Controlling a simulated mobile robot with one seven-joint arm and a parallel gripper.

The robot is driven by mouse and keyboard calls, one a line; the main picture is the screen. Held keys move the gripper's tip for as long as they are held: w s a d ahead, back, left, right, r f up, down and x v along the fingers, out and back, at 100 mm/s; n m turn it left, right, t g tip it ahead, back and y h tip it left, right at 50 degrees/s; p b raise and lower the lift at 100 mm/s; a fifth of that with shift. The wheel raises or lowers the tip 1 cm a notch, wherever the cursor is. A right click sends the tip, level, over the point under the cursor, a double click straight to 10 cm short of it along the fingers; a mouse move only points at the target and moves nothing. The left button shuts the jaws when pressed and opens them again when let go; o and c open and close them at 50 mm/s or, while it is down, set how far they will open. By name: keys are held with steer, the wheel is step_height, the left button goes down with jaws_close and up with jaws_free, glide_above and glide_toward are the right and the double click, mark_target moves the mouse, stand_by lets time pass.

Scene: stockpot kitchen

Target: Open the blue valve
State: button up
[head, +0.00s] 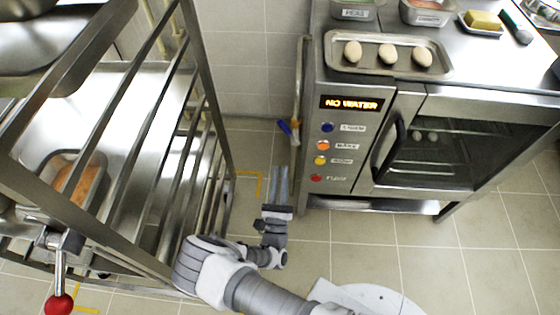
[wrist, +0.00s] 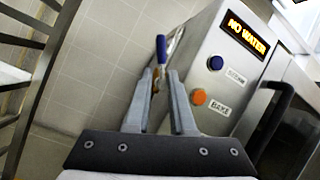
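The blue valve handle (head: 285,128) is a small blue lever on the pipe beside the oven's left side. It stands close to the tiled wall. In the wrist view the blue handle (wrist: 161,48) points up, just beyond my fingertips, with a brass-coloured body partly visible below it between the fingers. My gripper (head: 278,172) is below the valve in the head view, pointing at it. In the wrist view my gripper (wrist: 160,76) is open, with a gap between the fingers and nothing held. Whether a fingertip touches the valve I cannot tell.
The oven (head: 440,150) stands right of my gripper, its panel reading "NO WATER" above several coloured buttons, one blue (head: 327,127). A metal rack (head: 150,130) with trays stands left. A narrow strip of tiled floor lies between them. A tray of eggs (head: 390,68) is on top.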

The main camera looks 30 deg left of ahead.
steer(key=a+m+h+b, duration=0.1)
steer(key=m, duration=0.2)
steer(key=s+a+f+m+t+h, duration=0.1)
steer(key=m, duration=0.2)
steer(key=a+m+h+b, duration=0.1)
steer(key=m+h, duration=0.1)
steer(key=shift+s+a+f+m+t+b, duration=0.25)
steer(key=shift+a+m+t+b, duration=0.05)
steer(key=shift+a+m+b, duration=0.1)
jaws_close()
steer(key=s+a+m+h+b, duration=0.3)
steer(key=a+m+h, duration=0.35)
steer(key=m, duration=0.75)
steer(key=w+d+r+b, duration=0.1)
steer(key=w+r, duration=0.2)
steer(key=w, duration=0.3)
steer(key=w+d+r+m+b, duration=0.1)
steer(key=w+d+r, duration=0.1)
steer(key=w, duration=0.4)
steer(key=shift+r+g+h, duration=0.35)
steer(key=shift+r+g, duration=0.05)
steer(key=shift+r, duration=0.1)
